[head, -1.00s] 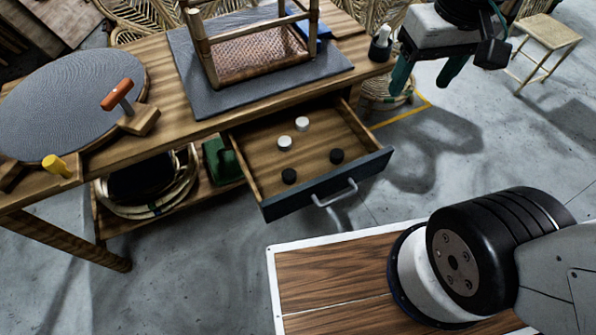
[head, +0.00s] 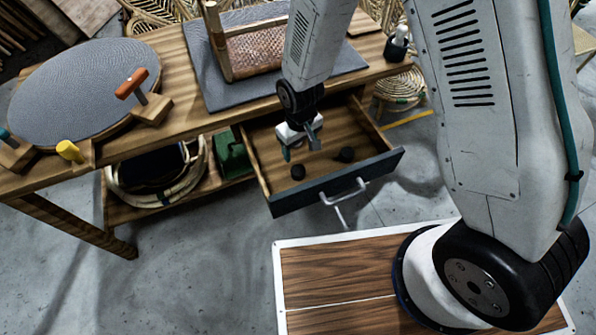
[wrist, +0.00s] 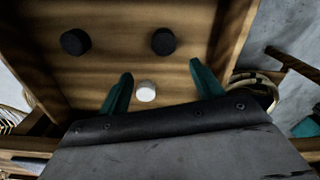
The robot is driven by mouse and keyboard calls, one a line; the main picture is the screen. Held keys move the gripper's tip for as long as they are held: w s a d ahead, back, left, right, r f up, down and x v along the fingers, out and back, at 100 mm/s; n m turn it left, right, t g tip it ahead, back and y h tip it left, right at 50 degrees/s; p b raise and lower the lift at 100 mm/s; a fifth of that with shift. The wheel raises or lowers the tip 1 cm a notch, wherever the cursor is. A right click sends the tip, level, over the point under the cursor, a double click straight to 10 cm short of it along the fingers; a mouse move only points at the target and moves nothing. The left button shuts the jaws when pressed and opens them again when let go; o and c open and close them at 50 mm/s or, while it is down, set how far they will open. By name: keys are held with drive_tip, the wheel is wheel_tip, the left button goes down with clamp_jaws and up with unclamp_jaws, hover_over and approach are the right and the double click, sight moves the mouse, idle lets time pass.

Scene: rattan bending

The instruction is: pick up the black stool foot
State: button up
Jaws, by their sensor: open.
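Two black stool feet lie on the floor of the open drawer, one nearer the left (head: 298,172) and one nearer the right (head: 346,154). In the wrist view they show near the top, at the left (wrist: 75,42) and the middle (wrist: 163,41). My gripper (head: 299,147) is over the drawer, pointing down, with its green fingers spread. In the wrist view the open fingers (wrist: 162,72) are short of both black feet, with nothing held. A white stool foot (wrist: 146,91) shows between the fingers, nearer the left one. A second white foot is hidden.
The drawer (head: 352,184) is pulled out below the wooden workbench (head: 190,72), with side walls and a dark front around the feet. A stool frame (head: 228,73) stands on the grey mat above. A green box (head: 232,155) and a rattan coil sit under the bench, left of the drawer.

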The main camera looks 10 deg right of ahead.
hover_over(298, 170)
wheel_tip(298, 170, down, 4)
drive_tip(key=shift+w+f, duration=0.1)
drive_tip(key=shift+f, duration=2.75)
drive_tip(key=c, duration=1.1)
